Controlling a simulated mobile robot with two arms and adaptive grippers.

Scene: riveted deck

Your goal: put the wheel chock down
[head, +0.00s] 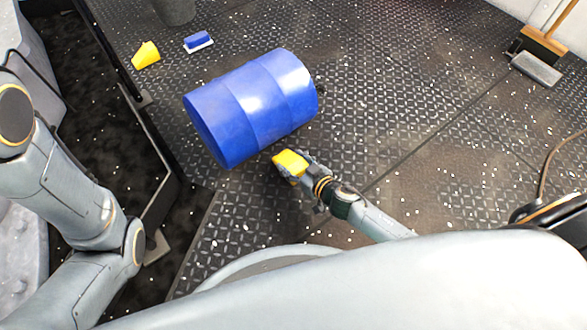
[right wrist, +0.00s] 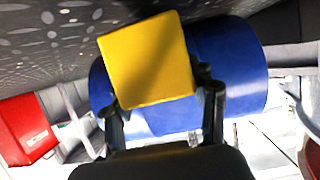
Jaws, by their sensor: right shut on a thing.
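My right gripper (head: 293,170) is shut on a yellow wheel chock (head: 289,160), close to the lower right side of a blue drum (head: 252,103) lying on its side on the deck. In the right wrist view the chock (right wrist: 148,58) sits between the two dark fingers, with the drum (right wrist: 235,75) behind it. I cannot tell whether the chock touches the drum or the deck. A second yellow chock (head: 146,55) lies on the deck at the upper left, apart from the drum. My left arm shows at the left, but its gripper is out of view.
A blue-and-white block (head: 198,41) lies beyond the drum, near a dark grey bucket (head: 174,10). A raised deck edge (head: 158,205) runs along the left. The deck right of the drum is clear.

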